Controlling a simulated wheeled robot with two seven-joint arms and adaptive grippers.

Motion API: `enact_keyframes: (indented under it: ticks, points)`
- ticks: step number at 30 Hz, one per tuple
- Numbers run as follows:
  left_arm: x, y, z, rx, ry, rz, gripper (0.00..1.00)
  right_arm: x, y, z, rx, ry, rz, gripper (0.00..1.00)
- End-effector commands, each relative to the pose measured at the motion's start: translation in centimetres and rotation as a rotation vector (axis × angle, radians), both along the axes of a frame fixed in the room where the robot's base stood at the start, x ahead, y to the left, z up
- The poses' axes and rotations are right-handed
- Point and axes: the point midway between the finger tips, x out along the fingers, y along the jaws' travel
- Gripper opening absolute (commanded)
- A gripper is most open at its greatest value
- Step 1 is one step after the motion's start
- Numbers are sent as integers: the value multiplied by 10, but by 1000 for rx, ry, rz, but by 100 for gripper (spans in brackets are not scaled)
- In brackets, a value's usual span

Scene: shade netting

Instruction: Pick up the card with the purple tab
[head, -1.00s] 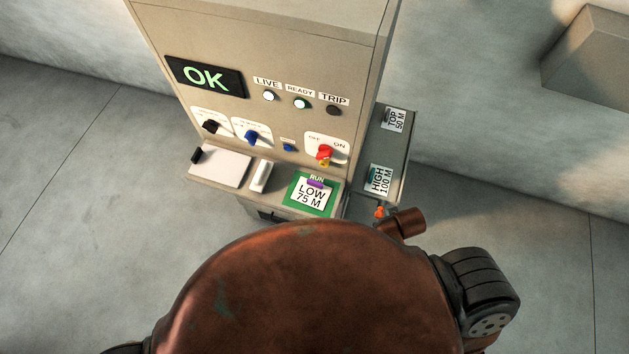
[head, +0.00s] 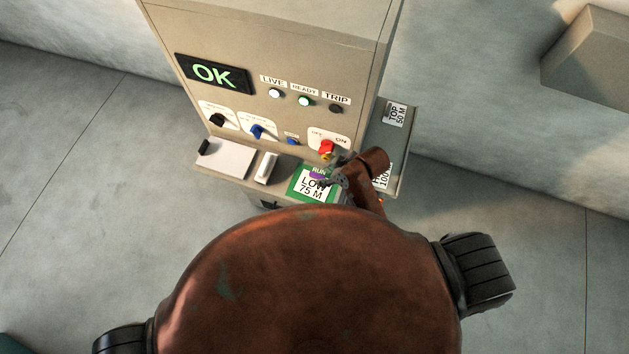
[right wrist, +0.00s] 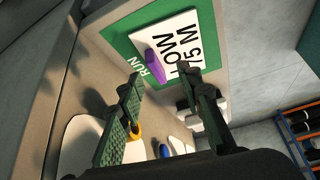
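The white card reading LOW 75 M (head: 311,190) lies on the green RUN patch (head: 296,184) on the ledge of the control cabinet. Its purple tab (head: 318,177) is on the side toward the panel. My right gripper (head: 336,182) is at the card's right side and covers part of it. In the right wrist view the card (right wrist: 184,40) and purple tab (right wrist: 154,64) show ahead of the fingers. The right gripper (right wrist: 161,74) is open, with the tab in line with the gap; I cannot tell whether it touches. My left gripper is not in view.
The cabinet panel carries a red switch (head: 326,149), a blue knob (head: 257,131) and an OK display (head: 213,74) close behind the ledge. A white handle-like block (head: 266,168) stands left of the card. A side shelf holds a TOP 50 M card (head: 395,115) and a partly hidden HIGH 100 M card.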

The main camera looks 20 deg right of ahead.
Motion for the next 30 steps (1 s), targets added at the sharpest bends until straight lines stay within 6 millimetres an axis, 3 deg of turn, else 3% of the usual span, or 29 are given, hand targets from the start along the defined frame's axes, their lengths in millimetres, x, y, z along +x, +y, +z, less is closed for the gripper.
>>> enact_keyframes:
  ticks: [10, 19, 30]
  points:
    - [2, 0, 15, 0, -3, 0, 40, 22, 12, -35, 0, 2, -3, 33]
    - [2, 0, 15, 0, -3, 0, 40, 24, 13, -40, -1, 0, -3, 33]
    - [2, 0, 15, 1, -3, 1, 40, 23, 13, -40, -1, 0, -3, 8]
